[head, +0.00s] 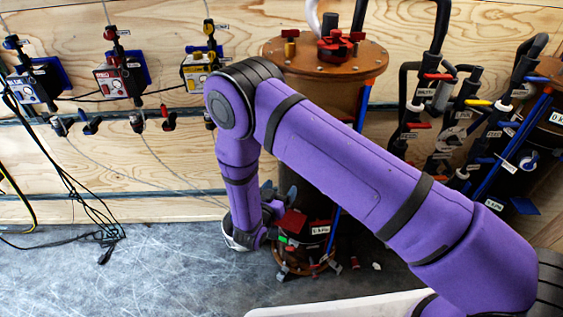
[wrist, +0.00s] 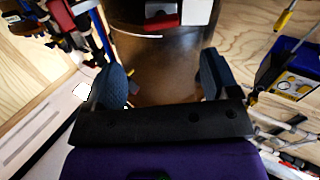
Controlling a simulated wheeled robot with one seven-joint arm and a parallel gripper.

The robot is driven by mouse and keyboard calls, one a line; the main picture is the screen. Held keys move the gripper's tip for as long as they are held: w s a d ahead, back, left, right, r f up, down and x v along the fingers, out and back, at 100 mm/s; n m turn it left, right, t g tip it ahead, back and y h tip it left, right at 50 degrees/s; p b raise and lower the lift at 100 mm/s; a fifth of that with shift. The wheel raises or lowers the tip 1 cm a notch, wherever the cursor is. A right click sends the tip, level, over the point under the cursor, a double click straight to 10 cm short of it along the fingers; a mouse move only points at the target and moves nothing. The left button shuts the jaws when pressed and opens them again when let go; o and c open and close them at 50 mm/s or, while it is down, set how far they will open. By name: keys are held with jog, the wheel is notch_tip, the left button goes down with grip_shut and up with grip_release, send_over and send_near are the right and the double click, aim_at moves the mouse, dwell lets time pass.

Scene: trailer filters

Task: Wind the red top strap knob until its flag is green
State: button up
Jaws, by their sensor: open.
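My gripper (head: 280,193) is open, low at the left side of the brown filter canister (head: 325,82). In the wrist view its two dark blue fingers (wrist: 161,80) stand apart with nothing between them, and the brown canister wall (wrist: 160,70) lies beyond. A red block (head: 291,221) sits low on the canister, beside a white label and a small green spot (head: 283,240). A red part with a white label (wrist: 163,14) shows at the top of the wrist view. I cannot tell which part is the top strap knob or its flag; my arm hides much of the canister.
Blue, red (head: 120,78) and yellow (head: 198,70) wall units hang at the left, with cables below. Black pipes and valves (head: 425,95) crowd the right. A pale edge (head: 335,304) lies at the bottom.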

jog(key=x, duration=1)
jog(key=shift+w, duration=0.35)
jog(key=shift+d, duration=0.1)
jog(key=shift+c, duration=0.2)
jog(key=c, duration=0.9)
